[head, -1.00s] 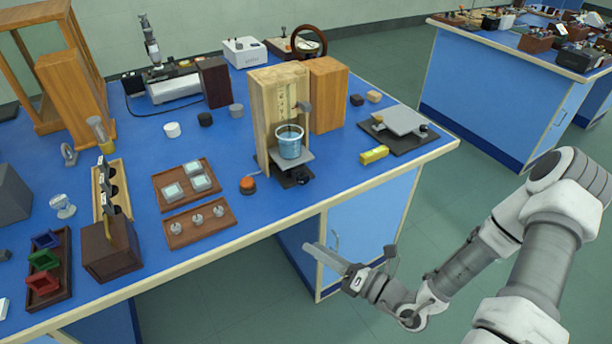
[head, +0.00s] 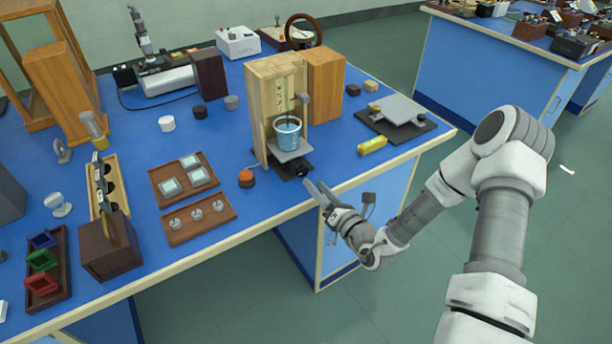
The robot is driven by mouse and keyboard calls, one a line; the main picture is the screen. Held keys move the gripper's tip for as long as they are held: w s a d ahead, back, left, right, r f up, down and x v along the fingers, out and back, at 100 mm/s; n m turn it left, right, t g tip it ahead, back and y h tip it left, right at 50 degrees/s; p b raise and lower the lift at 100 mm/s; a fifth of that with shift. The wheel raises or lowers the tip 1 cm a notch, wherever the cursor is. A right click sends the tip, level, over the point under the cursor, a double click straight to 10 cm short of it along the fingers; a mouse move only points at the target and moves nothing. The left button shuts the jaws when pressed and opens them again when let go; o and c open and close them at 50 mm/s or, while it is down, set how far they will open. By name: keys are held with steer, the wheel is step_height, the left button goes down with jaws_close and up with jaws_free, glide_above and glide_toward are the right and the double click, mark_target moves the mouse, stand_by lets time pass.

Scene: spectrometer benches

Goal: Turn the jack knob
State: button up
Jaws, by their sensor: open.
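A small lab jack stands at the front of a wooden stand (head: 262,105) near the bench's front edge. Its grey platform (head: 300,155) carries a glass beaker of blue liquid (head: 288,133). A dark round knob (head: 303,170) faces the front edge, low on the jack. My gripper (head: 316,187) is open and empty, just in front of and below the knob in the picture. Its fingers point toward the jack. A small gap seems to show between the fingertips and the knob, but I cannot tell the depth.
A grey plate on a dark base (head: 398,112) lies farther right. Trays with lenses (head: 198,220) and glass squares (head: 184,180) lie left. The floor before the bench is clear.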

mark_target(304, 173)
steer(key=x, duration=0.5)
steer(key=shift+w+a, duration=0.2)
steer(key=shift+w, duration=0.1)
jaws_close()
